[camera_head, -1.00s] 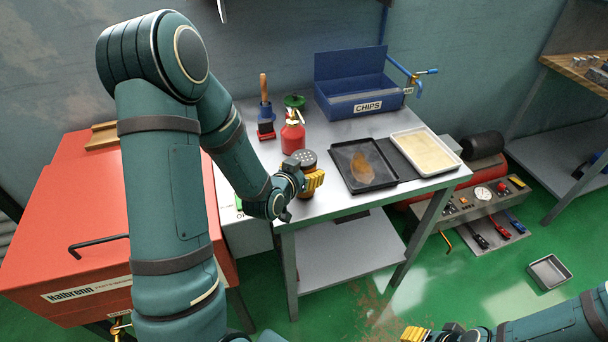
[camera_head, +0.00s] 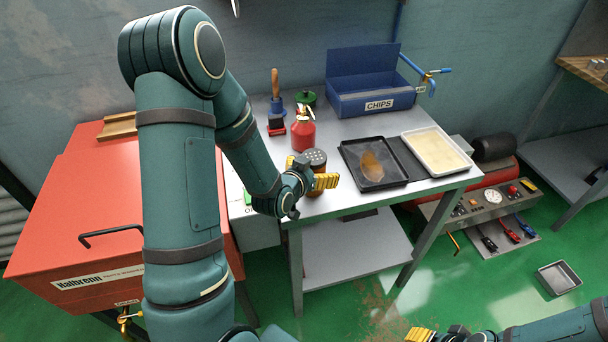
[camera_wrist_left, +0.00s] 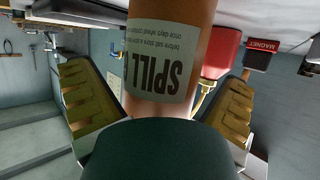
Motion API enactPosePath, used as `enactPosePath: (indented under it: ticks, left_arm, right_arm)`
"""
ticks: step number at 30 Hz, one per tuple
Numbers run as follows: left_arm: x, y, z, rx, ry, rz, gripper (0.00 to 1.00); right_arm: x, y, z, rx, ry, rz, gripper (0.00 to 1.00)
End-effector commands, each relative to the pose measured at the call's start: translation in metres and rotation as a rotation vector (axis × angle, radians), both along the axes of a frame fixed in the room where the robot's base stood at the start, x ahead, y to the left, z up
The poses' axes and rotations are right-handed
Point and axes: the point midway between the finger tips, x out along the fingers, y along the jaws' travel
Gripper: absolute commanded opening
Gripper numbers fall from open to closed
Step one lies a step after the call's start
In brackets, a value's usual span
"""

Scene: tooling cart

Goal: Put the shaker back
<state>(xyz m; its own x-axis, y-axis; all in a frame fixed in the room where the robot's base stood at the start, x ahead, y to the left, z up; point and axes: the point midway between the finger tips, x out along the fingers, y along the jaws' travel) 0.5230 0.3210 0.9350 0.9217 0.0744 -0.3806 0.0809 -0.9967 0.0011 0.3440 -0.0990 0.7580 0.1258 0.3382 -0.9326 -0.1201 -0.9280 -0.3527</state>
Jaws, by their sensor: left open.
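The shaker (camera_head: 317,159) is a brown cylinder with a grey, perforated lid. It stands upright near the front edge of the grey metal cart (camera_head: 345,206). My left gripper (camera_head: 312,174) is at the shaker, open, with one yellow finger on either side of it. In the left wrist view the shaker (camera_wrist_left: 165,55) fills the middle, its pale label reading "SPILL", with gaps to both fingers. My right gripper (camera_head: 420,335) is at the bottom edge, partly cut off, away from the cart.
A red can (camera_head: 303,135) stands just behind the shaker, with a magnet tool (camera_head: 276,124) and green item (camera_head: 306,98) beyond. A black tray (camera_head: 390,181) and cream tray (camera_head: 462,164) lie to the right. A blue chips box (camera_head: 345,104) stands behind. A red cabinet (camera_head: 75,210) is left.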

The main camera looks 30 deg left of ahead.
Motion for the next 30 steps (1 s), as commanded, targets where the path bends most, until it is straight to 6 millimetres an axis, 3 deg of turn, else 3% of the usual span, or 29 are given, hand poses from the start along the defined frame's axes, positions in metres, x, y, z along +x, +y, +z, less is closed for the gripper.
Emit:
enactPosePath:
  ticks: [6,23,30]
  left_arm:
    - [-0.03,-0.002,0.014,-0.001,-0.001,0.002,1.0]
    - [-0.058,-0.004,0.029,-0.001,0.004,0.001,1.0]
    - [-0.069,-0.005,0.033,0.001,0.004,0.0,1.0]
  right_arm:
    - [0.0,0.0,0.003,0.0,0.0,0.0,0.47]
    - [0.021,-0.004,0.073,-0.011,-0.048,-0.038,0.47]
    - [0.021,-0.005,0.106,-0.004,-0.05,-0.038,0.47]
